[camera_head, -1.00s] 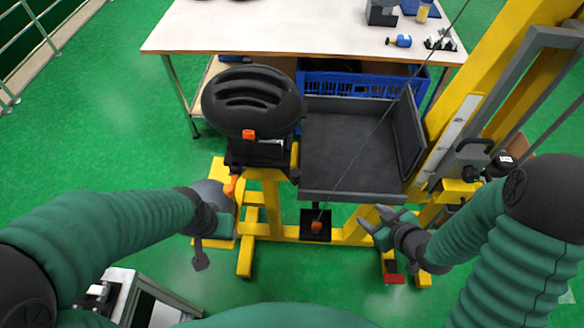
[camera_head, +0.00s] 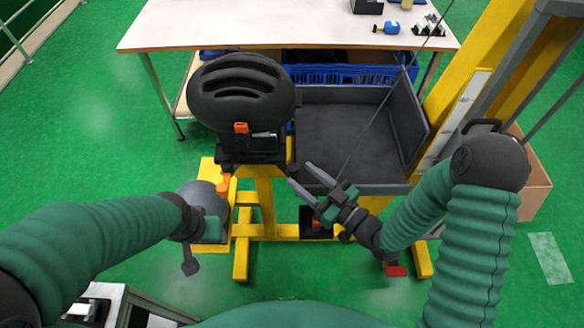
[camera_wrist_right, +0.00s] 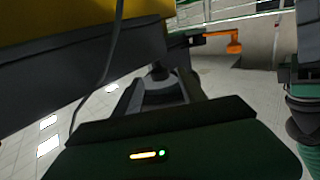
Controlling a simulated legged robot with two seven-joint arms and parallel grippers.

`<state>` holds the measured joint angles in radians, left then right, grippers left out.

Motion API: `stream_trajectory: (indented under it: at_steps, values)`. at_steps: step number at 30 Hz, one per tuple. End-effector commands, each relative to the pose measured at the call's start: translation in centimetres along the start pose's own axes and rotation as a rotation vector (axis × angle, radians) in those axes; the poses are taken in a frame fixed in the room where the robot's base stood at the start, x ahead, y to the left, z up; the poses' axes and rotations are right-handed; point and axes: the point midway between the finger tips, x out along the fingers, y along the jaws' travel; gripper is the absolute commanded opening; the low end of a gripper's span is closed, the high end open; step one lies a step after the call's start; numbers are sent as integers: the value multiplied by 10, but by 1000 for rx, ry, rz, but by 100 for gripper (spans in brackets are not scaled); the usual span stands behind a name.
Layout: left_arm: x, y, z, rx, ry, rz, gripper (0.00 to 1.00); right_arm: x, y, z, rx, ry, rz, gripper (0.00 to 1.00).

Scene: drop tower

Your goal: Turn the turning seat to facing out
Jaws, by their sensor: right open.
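My right gripper (camera_head: 302,175) is open and empty, to the right of and below the seat, in front of the grey tray; no contact with the seat shows. My left gripper (camera_head: 190,262) hangs low at the left, edge-on, apart from the seat; its jaw opening cannot be made out.
A dark grey tray (camera_head: 345,125) with raised walls stands right of the seat, beside the yellow tower (camera_head: 505,45). A white-topped table (camera_head: 230,28) and blue crate (camera_head: 345,72) are behind. A thin cable crosses the tray. Green floor is open at the left.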

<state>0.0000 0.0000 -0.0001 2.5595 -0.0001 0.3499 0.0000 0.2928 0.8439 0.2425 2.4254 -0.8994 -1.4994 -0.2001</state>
Motion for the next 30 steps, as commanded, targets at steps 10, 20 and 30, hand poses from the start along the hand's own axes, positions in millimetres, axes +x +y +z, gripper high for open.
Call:
stream_trajectory:
  at_steps: [10, 20, 30]
  values:
    - [-1, 0, 0, 0, -1, 0, 50, 47, 0, 0, 0, 0, 1, 49]
    - [-1, 0, 0, 0, -1, 0, 50, 47, 0, 0, 0, -1, 2, 34]
    - [-1, 0, 0, 0, -1, 0, 50, 47, 1, 0, 0, -1, 2, 0]
